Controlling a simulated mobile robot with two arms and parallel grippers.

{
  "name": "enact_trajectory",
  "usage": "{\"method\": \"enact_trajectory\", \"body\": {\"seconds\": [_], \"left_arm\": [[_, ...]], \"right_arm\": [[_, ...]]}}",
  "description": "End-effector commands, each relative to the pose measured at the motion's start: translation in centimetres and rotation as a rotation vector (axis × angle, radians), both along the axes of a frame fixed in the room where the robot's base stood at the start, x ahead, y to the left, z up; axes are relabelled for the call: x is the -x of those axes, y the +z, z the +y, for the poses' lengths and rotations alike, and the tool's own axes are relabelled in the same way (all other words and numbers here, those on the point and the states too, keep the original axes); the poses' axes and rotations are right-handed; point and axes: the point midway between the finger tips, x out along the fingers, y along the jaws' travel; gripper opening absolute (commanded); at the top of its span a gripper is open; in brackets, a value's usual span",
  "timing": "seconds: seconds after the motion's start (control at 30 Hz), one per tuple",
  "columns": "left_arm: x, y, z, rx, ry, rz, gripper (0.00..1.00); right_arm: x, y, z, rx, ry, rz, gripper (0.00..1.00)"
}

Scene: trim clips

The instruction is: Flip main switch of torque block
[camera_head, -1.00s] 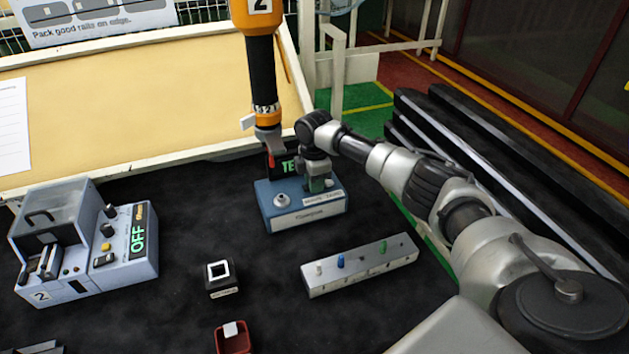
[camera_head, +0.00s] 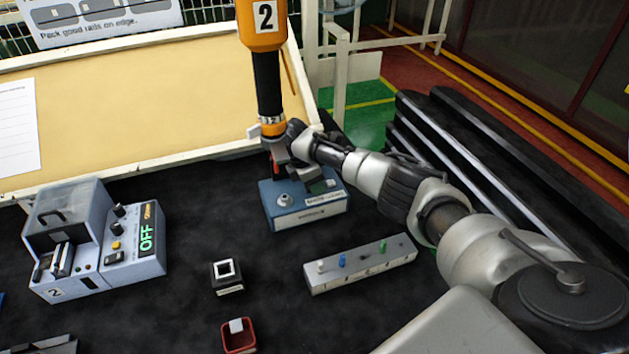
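The torque block (camera_head: 310,212) is a blue box with white labels at the back of the black table. A round silver fitting (camera_head: 284,200) stands on its top left. A small dark part with a greenish face (camera_head: 331,183) shows at its top right; I cannot tell whether this is the main switch. My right gripper (camera_head: 286,172) points down over the back of the block's top, close to the hanging orange and black tool. Its fingers are small and partly hidden, so their opening and any contact are unclear. The block's display is hidden behind it. My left gripper is out of view.
The orange tool (camera_head: 266,80) hangs beside my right wrist. A grey-blue device (camera_head: 130,265) reading OFF stands left. A grey strip with coloured pegs (camera_head: 362,266), a small black square holder (camera_head: 227,276) and a red cup (camera_head: 238,337) lie in front. Black table lies clear between them.

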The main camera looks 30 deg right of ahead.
Motion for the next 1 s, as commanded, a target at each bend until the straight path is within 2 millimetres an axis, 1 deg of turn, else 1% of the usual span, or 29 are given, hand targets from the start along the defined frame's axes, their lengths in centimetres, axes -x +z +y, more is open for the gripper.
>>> {"method": "enact_trajectory", "body": {"seconds": [0.3,0.43,0.57,0.8,0.9,1.0], "left_arm": [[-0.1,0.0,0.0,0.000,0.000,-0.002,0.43],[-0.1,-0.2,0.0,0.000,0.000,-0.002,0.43],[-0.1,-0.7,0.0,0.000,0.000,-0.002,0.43],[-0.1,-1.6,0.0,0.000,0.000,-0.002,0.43],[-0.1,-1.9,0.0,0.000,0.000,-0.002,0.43],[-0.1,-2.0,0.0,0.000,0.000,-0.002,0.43]], "right_arm": [[0.0,0.1,0.0,-0.001,0.000,0.000,0.49],[-0.2,1.0,0.3,-0.002,0.001,-0.003,0.49],[-0.4,3.1,1.0,-0.003,0.002,-0.006,0.49],[-0.7,7.6,2.6,-0.001,0.001,-0.003,0.49],[-0.8,8.9,3.0,-0.002,0.001,-0.002,0.49],[-0.8,9.8,3.3,-0.001,0.000,-0.001,0.49]]}}
